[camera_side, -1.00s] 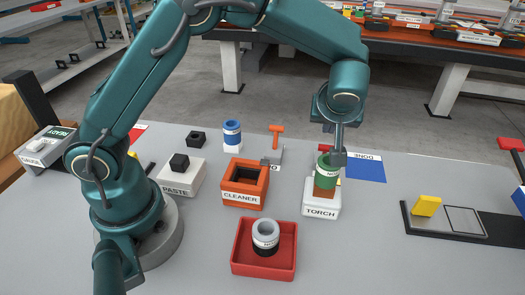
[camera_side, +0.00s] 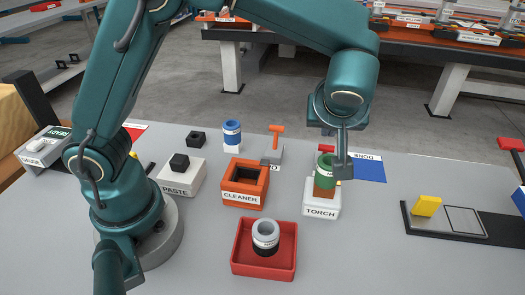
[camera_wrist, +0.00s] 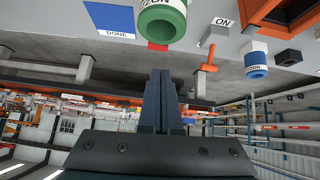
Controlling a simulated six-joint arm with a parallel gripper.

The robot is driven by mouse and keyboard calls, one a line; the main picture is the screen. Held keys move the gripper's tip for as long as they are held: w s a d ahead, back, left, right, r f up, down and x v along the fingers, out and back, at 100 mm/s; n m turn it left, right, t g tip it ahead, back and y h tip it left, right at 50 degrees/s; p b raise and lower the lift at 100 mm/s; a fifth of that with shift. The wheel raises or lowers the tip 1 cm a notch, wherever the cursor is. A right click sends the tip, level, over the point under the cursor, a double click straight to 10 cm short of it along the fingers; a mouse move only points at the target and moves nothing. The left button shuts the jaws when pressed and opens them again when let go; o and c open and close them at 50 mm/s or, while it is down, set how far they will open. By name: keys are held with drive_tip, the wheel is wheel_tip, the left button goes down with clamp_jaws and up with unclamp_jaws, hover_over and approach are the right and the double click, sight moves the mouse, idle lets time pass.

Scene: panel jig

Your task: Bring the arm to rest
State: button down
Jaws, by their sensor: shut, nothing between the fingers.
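My gripper (camera_side: 343,172) is shut and empty. In the side view its fingers point down just right of the green ring-shaped piece (camera_side: 325,166); whether they touch it I cannot tell. The green piece sits on a brown block on the white TORCH stand (camera_side: 321,205). In the wrist view the shut fingers (camera_wrist: 160,80) stand in the middle with nothing between them, and the green piece (camera_wrist: 162,22) is at the top, apart from the fingertips.
An orange CLEANER box (camera_side: 244,190), a PASTE block (camera_side: 181,174), a blue cylinder (camera_side: 232,134) and a red tray (camera_side: 290,235) with a grey ring piece stand on the table. A blue DONE mat (camera_side: 368,170) lies behind. Open table lies at front right.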

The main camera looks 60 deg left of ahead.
drive_tip(key=s+a+r+h, duration=0.2)
drive_tip(key=s+a+r, duration=0.55)
drive_tip(key=s, duration=0.25)
drive_tip(key=s+d+f+m+h, duration=0.3)
drive_tip(key=s+f+m, duration=0.1)
drive_tip(key=s+m, duration=0.4)
drive_tip(key=shift+s+d+m+h, duration=0.15)
drive_tip(key=shift+s+m+h, duration=0.25)
drive_tip(key=shift+m, duration=0.4)
drive_tip(key=shift+f, duration=0.1)
